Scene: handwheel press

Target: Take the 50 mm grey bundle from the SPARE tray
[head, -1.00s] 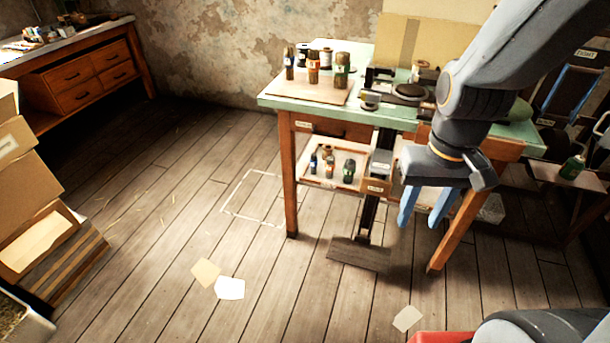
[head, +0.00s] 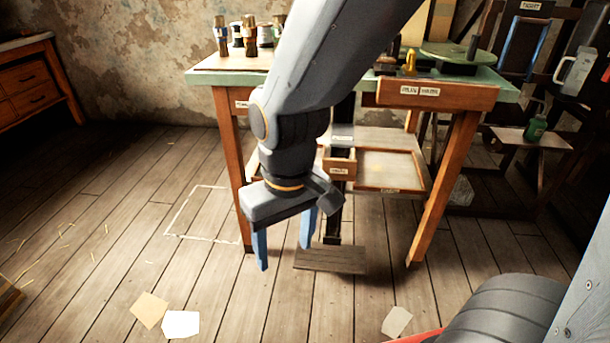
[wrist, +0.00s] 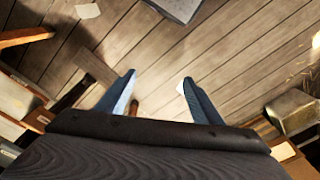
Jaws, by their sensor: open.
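My gripper (head: 284,255) hangs with its two blue fingers pointing down, in front of the workbench (head: 215,78) and below its lower shelf. It is open, with nothing between the fingers in the wrist view (wrist: 158,80). My arm covers the left part of the lower shelf, and the small bundles there are hidden. I cannot make out the 50 mm grey bundle in either view. A shallow tray (head: 388,170) shows bare on the right of the shelf. Its label is too small to read, so I cannot tell the SPARE tray.
A dark post with a foot board (head: 330,259) stands under the bench. Papers (head: 181,323) lie on the floor. A rack with a green bottle (head: 536,128) is at the right. Floor in front is mostly clear.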

